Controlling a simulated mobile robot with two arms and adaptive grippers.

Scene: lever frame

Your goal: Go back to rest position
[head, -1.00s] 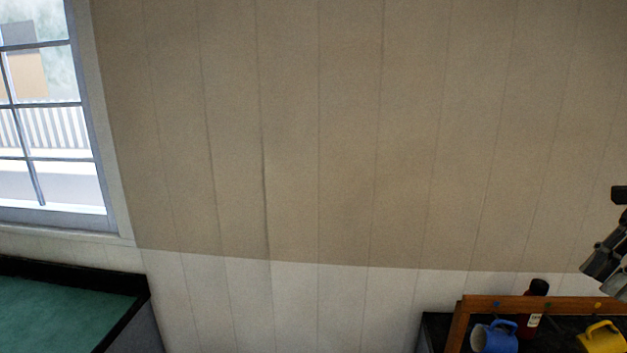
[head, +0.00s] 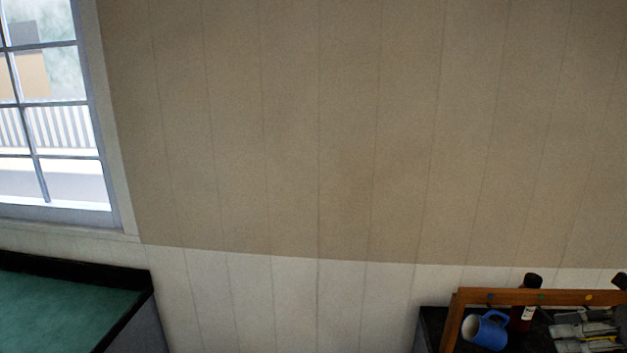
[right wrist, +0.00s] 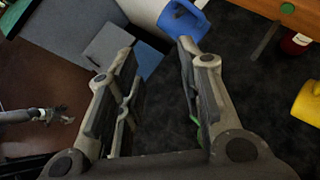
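My right gripper (head: 585,330) is at the lower right of the head view, in front of the wooden lever frame (head: 560,296). In the right wrist view its two fingers (right wrist: 155,48) are spread apart with nothing between them. The frame's wooden bar (right wrist: 302,14) shows at the top right there. My left gripper (right wrist: 50,114) seems to show small at the left of the right wrist view; its finger state is unclear. It is not in the head view.
A blue mug (head: 484,330) lies tilted near the frame's left end on a dark counter (head: 436,320). A dark red bottle (head: 523,316) is beside the frame. A yellow mug (right wrist: 308,103) shows in the right wrist view. A green-topped counter (head: 60,310) stands left.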

